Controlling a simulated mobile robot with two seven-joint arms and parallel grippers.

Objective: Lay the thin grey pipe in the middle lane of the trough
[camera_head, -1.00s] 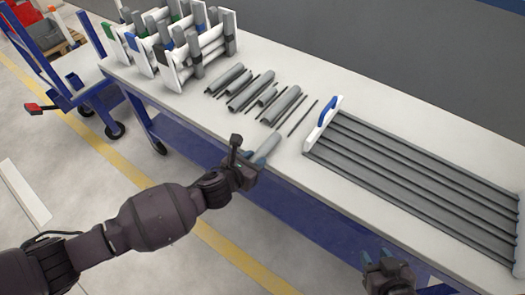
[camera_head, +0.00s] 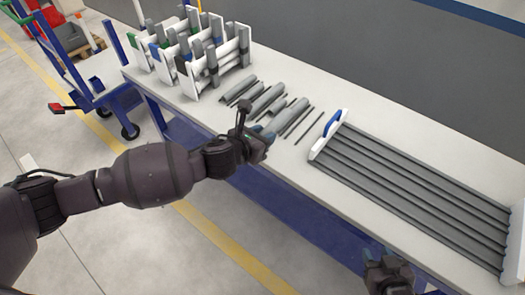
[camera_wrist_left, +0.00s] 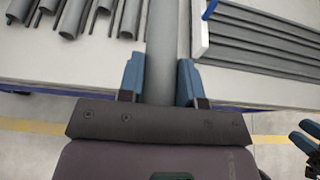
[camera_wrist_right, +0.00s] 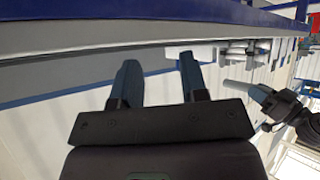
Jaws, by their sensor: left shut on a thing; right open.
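My left gripper (camera_head: 266,141) is shut on a grey pipe (camera_wrist_left: 162,40), which runs between its blue fingers in the left wrist view. In the head view it is at the table's front edge, left of the trough. The gripper partly hides the pipe there, and I cannot tell its full length. The trough (camera_head: 338,158) is a grey ridged tray with several long lanes and white ends. Its lanes look empty in the head view. My right gripper (camera_head: 388,268) is at the bottom, before the table's front edge. Its fingers are open and empty in the right wrist view (camera_wrist_right: 158,70).
Several loose grey pipes and thin dark rods (camera_head: 305,126) lie on the table between the rack and the trough. A white rack (camera_head: 205,62) holding pipes stands at the far left. A blue cart (camera_head: 100,95) stands left.

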